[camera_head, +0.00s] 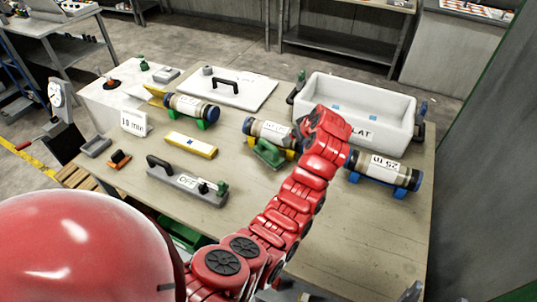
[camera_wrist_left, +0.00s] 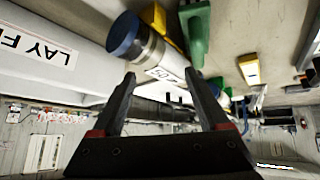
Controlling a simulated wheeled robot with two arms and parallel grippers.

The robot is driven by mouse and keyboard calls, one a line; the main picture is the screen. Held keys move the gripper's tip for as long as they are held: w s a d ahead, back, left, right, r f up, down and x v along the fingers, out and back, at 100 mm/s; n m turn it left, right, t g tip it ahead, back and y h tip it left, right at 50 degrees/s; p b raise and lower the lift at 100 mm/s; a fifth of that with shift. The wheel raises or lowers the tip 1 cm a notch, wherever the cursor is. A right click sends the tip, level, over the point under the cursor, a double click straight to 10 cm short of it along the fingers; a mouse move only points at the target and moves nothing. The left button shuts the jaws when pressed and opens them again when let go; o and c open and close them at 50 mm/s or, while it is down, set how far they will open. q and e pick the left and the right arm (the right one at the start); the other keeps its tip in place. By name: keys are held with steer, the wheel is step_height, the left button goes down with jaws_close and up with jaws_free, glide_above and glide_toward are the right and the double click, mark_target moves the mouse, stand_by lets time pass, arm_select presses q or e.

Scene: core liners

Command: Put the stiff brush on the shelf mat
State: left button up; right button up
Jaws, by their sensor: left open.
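A small orange-and-black block (camera_head: 118,158) at the left of the workbench looks like the stiff brush, though it is too small to be sure. I cannot make out the shelf mat. My left arm reaches across the bench and its wrist hides the gripper in the head view. In the left wrist view my left gripper (camera_wrist_left: 158,76) is open. A pale core liner with a blue cap (camera_wrist_left: 146,45) shows beyond and between the fingers, and I cannot tell if they touch it. My right gripper is not in view.
A white tray (camera_head: 392,106) stands at the back right. Liners lie in a green cradle (camera_head: 207,123) and a blue cradle (camera_head: 395,187). A green handled object (camera_head: 268,153) sits by the middle liner (camera_head: 262,129). A grey handled block (camera_head: 190,187) lies in front. The bench's front right is clear.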

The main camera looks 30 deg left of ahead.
arm_select(q)
steer(key=s+r+n+g, duration=0.2)
steer(key=s, duration=0.2)
steer(key=b, duration=1)
glide_toward(269, 154)
steer(key=shift+g, duration=0.4)
steer(key=f, duration=0.1)
steer(key=w+a+f, duration=0.1)
steer(key=a+f, duration=0.1)
steer(key=shift+w+a, duration=0.15)
steer(key=shift+w, duration=0.15)
steer(key=b+x, duration=0.1)
steer(key=x, duration=0.5)
steer(key=shift+a+f, duration=0.15)
steer(key=shift+f, duration=0.1)
steer(key=shift+r, duration=0.1)
steer(key=shift+c, duration=0.4)
jaws_close()
